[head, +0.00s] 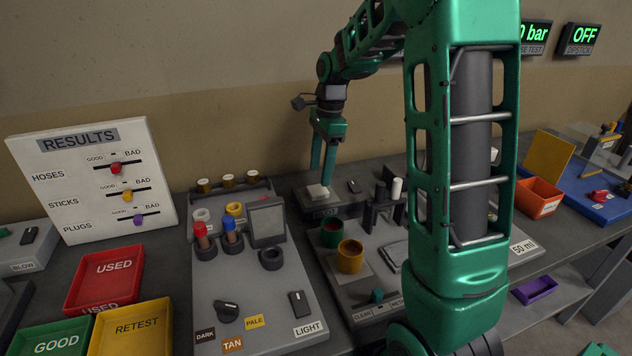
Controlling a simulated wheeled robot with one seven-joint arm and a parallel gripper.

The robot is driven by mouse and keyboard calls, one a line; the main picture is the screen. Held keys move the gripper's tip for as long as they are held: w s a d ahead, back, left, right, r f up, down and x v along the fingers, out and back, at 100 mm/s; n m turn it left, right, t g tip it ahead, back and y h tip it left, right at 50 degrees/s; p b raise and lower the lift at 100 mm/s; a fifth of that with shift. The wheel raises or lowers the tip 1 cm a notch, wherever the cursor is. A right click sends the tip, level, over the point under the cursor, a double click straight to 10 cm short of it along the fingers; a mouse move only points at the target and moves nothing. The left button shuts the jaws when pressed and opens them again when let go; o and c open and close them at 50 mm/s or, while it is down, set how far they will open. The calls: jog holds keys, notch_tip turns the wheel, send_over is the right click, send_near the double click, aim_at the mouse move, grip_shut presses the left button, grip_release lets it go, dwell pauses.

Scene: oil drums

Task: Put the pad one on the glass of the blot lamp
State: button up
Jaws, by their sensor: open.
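A small white square pad (318,191) lies on top of a low dark grey box (337,210) with a black rocker switch (354,186), at the back middle of the bench. This box looks like the blot lamp, but its front label is too small to read surely. No bare glass can be made out on it. My gripper (322,174) points down just above the pad, its green fingers apart. I cannot tell whether the fingertips touch the pad. I see nothing held between them.
A grey panel (258,313) with vials, a knob and a square screen stands at front left of the box. Black and white cylinders (396,188) stand close at its right. My arm hides part of the right bench.

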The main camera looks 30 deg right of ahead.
aim_at(323, 188)
notch_tip(323, 188, up, 7)
jog(key=shift+d+f, duration=0.15)
jog(key=shift+d, duration=0.25)
jog(key=shift+s, duration=0.1)
